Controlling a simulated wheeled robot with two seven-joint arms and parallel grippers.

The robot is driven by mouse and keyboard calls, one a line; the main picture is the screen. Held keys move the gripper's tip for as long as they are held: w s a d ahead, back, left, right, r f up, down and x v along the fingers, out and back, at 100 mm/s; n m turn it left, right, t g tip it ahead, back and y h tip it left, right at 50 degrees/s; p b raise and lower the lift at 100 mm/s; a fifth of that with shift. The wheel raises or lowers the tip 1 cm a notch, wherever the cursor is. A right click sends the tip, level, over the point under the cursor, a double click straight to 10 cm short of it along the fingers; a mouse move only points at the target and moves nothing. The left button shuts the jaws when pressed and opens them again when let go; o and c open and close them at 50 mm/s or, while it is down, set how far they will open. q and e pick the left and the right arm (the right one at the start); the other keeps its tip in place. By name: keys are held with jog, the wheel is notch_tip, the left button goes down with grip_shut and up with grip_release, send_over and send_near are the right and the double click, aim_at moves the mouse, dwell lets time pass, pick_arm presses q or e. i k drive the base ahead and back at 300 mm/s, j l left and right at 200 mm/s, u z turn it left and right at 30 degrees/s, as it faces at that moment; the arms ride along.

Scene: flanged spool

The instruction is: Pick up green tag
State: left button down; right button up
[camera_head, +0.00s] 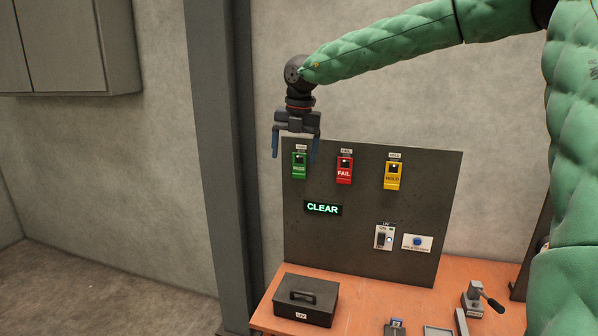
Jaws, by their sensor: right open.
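The green tag (299,166), marked PASS, hangs at the upper left of a dark upright panel (340,240). My right gripper (295,155) points down in front of the panel's upper left corner. Its two blue fingers are apart, one on each side of the green tag in the picture, and nothing is between them that I can see held. How far the fingers stand in front of the tag I cannot tell. My left gripper is not in view.
A red FAIL tag (344,170) and a yellow HOLD tag (394,175) hang to the right. Below are a lit CLEAR sign (323,208), a switch (384,238) and a button plate (417,243). A black box (306,300) stands on the orange bench (365,300). A grey post (222,150) rises at left.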

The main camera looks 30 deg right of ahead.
aim_at(299, 170)
jog(key=i+l, duration=1.15)
jog(key=i, duration=0.15)
